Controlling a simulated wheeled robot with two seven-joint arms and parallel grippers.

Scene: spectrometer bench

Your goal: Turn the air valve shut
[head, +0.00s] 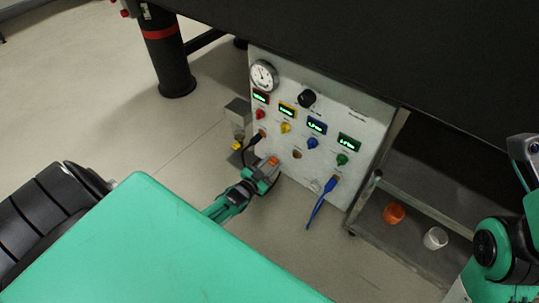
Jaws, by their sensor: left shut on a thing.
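The white control panel (335,92) stands under the dark bench, with a round gauge (264,76), a black knob (307,98) and several coloured knobs below small displays. A blue lever (321,203) hangs slanting from the panel's lower right, apart from my grippers. I cannot tell which part is the air valve. My left gripper (266,170) is at the panel's lower left edge, shut on a small part with an orange face (273,161). The gripper hides most of this part. A black curved piece (252,145) runs beside it. My right gripper is not in view.
A grey box with a yellow part (238,115) sits at the panel's left edge. A metal shelf (416,207) on the right carries an orange cup (394,213) and a white cup (435,238). A dark post (167,62) stands at the back left.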

